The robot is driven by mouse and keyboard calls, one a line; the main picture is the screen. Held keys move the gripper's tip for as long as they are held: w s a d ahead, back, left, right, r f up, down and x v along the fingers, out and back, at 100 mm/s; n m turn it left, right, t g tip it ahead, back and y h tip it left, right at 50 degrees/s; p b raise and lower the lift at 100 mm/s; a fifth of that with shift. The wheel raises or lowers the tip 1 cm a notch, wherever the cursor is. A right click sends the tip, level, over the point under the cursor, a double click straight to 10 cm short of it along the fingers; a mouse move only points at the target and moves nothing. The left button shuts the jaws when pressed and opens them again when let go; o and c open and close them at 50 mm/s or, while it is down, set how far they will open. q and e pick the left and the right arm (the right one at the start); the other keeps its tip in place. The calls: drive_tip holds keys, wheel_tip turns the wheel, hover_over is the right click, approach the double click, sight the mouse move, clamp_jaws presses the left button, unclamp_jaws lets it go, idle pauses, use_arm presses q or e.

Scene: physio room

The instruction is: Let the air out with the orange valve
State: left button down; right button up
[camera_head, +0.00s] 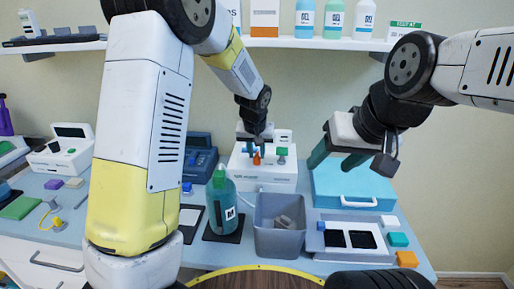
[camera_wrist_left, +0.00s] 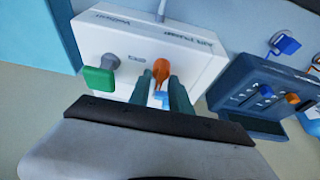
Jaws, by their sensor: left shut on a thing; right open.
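The white air unit (camera_head: 270,177) stands at the back of the bench, and its front also shows in the left wrist view (camera_wrist_left: 204,65). The orange valve (camera_head: 257,160) on it points toward me; in the left wrist view the orange valve (camera_wrist_left: 161,70) sits between the teal fingertips. My left gripper (camera_head: 257,152) is shut on the orange valve; its fingers (camera_wrist_left: 160,90) hide part of it. A blue part (camera_wrist_left: 158,99) shows between the fingers. A green knob (camera_wrist_left: 99,79) sits beside them. My right gripper (camera_head: 338,155) is open and empty above the bench's right side.
A grey bin (camera_head: 280,240) and a teal bottle (camera_head: 221,200) stand in front of the air unit. A blue case (camera_head: 350,190) is to the right, below my right gripper. A dark blue device (camera_wrist_left: 262,95) stands close beside the unit. A shelf (camera_head: 310,43) runs above.

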idle(0.3)
use_arm(q)
drive_tip(key=c, duration=1.5)
unclamp_jaws()
drive_tip(key=v, duration=0.8)
